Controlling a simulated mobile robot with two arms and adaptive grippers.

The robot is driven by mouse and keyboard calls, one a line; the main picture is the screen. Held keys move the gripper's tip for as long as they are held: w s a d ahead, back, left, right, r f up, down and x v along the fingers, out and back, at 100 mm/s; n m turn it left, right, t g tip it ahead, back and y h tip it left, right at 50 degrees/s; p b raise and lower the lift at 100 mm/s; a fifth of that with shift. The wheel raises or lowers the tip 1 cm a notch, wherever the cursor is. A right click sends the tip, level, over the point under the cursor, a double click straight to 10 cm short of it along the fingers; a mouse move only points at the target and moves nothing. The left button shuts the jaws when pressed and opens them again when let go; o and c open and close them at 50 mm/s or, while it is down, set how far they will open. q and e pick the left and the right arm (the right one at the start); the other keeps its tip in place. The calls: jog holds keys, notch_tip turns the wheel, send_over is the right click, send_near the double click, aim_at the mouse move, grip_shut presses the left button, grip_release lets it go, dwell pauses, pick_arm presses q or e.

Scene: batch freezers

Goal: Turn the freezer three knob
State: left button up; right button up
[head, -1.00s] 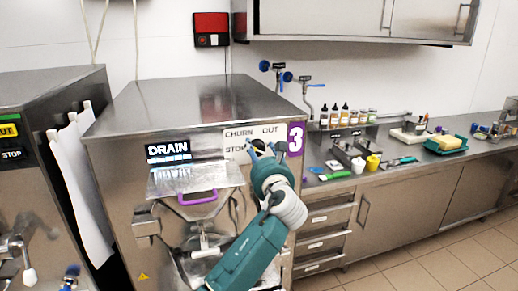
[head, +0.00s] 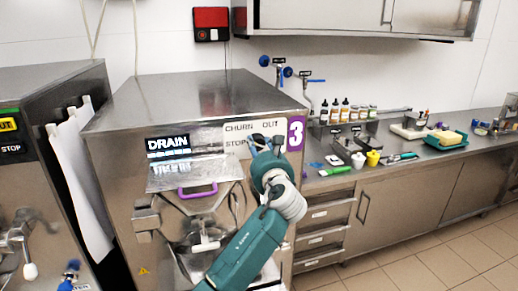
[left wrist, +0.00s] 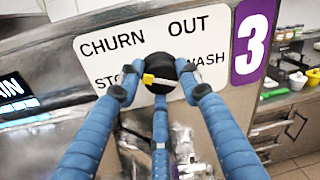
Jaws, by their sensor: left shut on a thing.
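Freezer three (head: 200,105) is a steel machine with a purple "3" label (head: 296,133). Its white dial plate (left wrist: 100,60) reads CHURN, OUT, STOP and WASH, with STOP and WASH partly covered. The black knob (left wrist: 160,73) shows in the left wrist view, with a yellow pointer whose bright end faces left, towards STOP. My left gripper (head: 266,143) is at the dial plate. In the left wrist view its blue fingers (left wrist: 158,95) are around the knob, shut on it. The knob is hidden behind the fingers in the head view. My right gripper is not in view.
Below a lit DRAIN display (head: 167,146) are a chute with a purple handle (head: 197,190) and a front hatch lever. Another freezer (head: 40,110) stands at left. The counter (head: 400,165) at right holds bottles and trays. Floor is clear at lower right.

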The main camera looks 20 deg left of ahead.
pick_arm(q)
jog(key=n+b, duration=0.3)
jog(key=n, duration=0.1)
jog(key=shift+r, duration=0.15)
jog(key=shift+n, duration=0.5)
jog(key=shift+r, duration=0.15)
jog(key=o, duration=1.1)
jog(key=shift+o, duration=0.2)
jog(key=shift+f, duration=0.2)
jog(key=shift+s+d+f, duration=0.1)
jog(key=shift+s+d, duration=0.05)
jog(key=shift+s, duration=0.15)
jog(key=v, duration=1.1)
